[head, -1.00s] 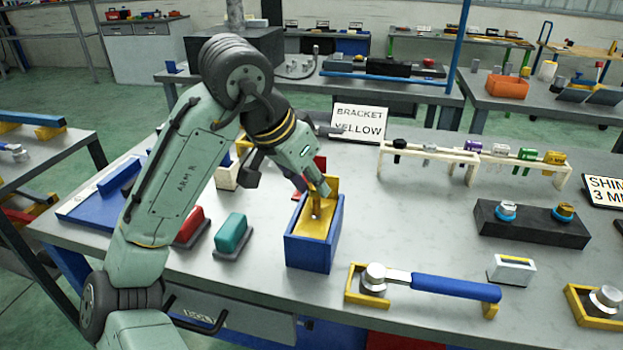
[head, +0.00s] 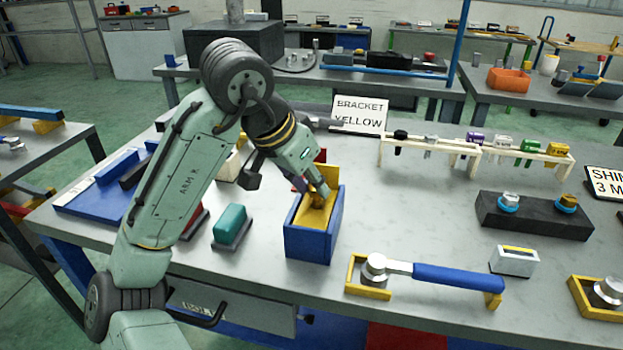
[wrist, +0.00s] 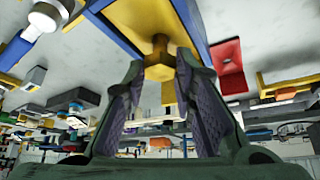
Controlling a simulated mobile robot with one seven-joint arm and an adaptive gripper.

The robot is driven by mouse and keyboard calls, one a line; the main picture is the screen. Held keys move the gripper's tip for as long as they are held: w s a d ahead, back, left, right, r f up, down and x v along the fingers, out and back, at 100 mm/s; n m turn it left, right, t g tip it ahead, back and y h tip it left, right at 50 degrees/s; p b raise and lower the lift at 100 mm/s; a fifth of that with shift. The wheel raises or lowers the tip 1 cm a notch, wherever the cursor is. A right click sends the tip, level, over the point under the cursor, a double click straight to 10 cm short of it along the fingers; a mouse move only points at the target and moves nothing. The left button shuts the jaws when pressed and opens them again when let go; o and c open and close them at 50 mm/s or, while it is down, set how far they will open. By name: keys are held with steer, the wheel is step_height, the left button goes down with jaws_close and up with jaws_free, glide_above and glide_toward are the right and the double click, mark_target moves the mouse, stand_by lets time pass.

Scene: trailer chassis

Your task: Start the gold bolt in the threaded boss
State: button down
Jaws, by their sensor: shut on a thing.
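My gripper (head: 319,192) is at the yellow bracket (head: 311,218), which sits in a blue open-topped box (head: 308,247) on the bench. In the wrist view, the fingers (wrist: 163,68) are closed on the gold bolt (wrist: 160,47), with its faceted head between the fingertips. The bolt is against or just off the face of the yellow bracket (wrist: 166,73); I cannot tell which. The threaded boss is hidden behind the bolt and fingers, so any thread engagement does not show.
A torque wrench with a blue handle (head: 455,282) lies to the right of the box. A teal block (head: 230,226) stands close on the left. A black block (head: 535,217) holds two bolts with blue washers. A cream rack (head: 475,150) stands behind. Bare bench lies between.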

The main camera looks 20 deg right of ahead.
steer(key=shift+f+b, duration=0.5)
steer(key=shift+f, duration=0.4)
steer(key=c, duration=1.2)
jaws_free()
steer(key=shift+c, duration=0.2)
steer(key=shift+c, duration=0.4)
step_height(320, 180, up, 5)
steer(key=p, duration=0.5)
steer(key=shift+f, duration=0.1)
steer(key=shift+r, duration=1.05)
